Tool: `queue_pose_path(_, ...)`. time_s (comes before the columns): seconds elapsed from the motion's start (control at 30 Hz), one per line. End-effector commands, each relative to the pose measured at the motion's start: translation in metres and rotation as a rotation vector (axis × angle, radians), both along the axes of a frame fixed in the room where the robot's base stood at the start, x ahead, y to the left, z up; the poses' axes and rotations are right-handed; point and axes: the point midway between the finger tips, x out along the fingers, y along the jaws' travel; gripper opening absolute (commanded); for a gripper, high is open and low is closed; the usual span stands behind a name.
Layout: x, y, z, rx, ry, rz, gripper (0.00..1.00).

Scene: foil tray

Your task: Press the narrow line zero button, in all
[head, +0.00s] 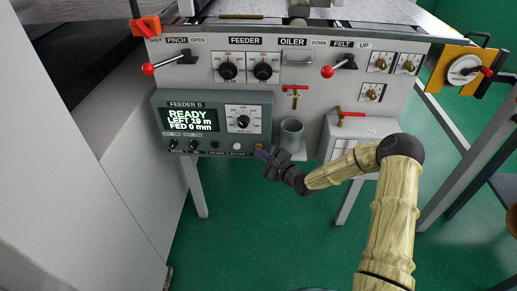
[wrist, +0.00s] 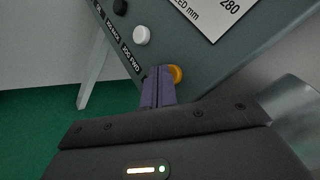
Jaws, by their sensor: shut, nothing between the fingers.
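The feeder B panel (head: 207,98) hangs under the bench edge, with a lit display (head: 190,120) reading READY, LEFT 19 m, FED 0 mm. Along its lower edge are two toggles, a black button (head: 215,145), a white button (head: 236,146) and a yellow button (head: 259,147). I cannot read which is marked zero. My gripper (head: 263,154) is shut and empty, its purple fingertips at the yellow button. In the wrist view the fingertips (wrist: 158,76) partly cover the yellow button (wrist: 176,74); I cannot tell whether they touch. The white button (wrist: 141,35) and black button (wrist: 120,7) lie beyond.
A dial (head: 243,120) sits above the buttons on the panel. Red-knobbed levers stand on the upper panel. Green floor below is clear.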

Motion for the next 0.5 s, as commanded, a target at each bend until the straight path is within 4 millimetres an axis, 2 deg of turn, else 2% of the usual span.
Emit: queue_pose_path(0.5,0.0086,-0.0015,0.0034,0.001,-0.010,-0.007,0.00)
